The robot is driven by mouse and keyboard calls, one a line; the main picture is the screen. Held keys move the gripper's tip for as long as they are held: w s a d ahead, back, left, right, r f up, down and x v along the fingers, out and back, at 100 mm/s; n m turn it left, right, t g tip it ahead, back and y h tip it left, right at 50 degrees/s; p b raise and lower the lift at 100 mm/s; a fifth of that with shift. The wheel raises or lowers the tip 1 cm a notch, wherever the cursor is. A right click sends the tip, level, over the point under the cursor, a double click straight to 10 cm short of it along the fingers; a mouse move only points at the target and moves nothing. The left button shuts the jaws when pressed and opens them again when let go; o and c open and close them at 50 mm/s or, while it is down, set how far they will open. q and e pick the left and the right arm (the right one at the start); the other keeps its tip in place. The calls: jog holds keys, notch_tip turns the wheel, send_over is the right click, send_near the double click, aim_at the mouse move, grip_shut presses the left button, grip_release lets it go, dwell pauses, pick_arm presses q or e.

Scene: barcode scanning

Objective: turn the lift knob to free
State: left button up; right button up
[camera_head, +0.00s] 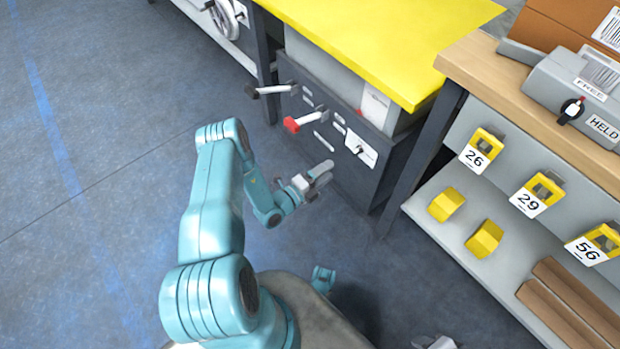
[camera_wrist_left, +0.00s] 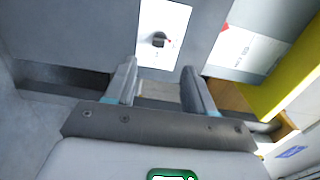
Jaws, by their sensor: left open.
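A small black knob (camera_head: 359,148) sits on a white plate on the front of the grey cabinet under the yellow top. The plate's lettering is too small to read. My left gripper (camera_head: 320,177) is open and empty, apart from the plate and below it in the head view. A pale part at the bottom edge may be my right gripper (camera_head: 436,343).
A red-tipped lever (camera_head: 293,124) and a black-tipped lever (camera_head: 255,91) stick out of the cabinet left of the plate. The table leg (camera_head: 425,150) and the shelf with yellow blocks (camera_head: 484,238) stand at right. Floor at left is clear.

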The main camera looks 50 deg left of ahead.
pick_arm(q)
jog(key=s+p, duration=0.1)
jog(key=s, duration=0.5)
jog(key=shift+s+a, duration=0.2)
jog(key=shift+s, duration=0.05)
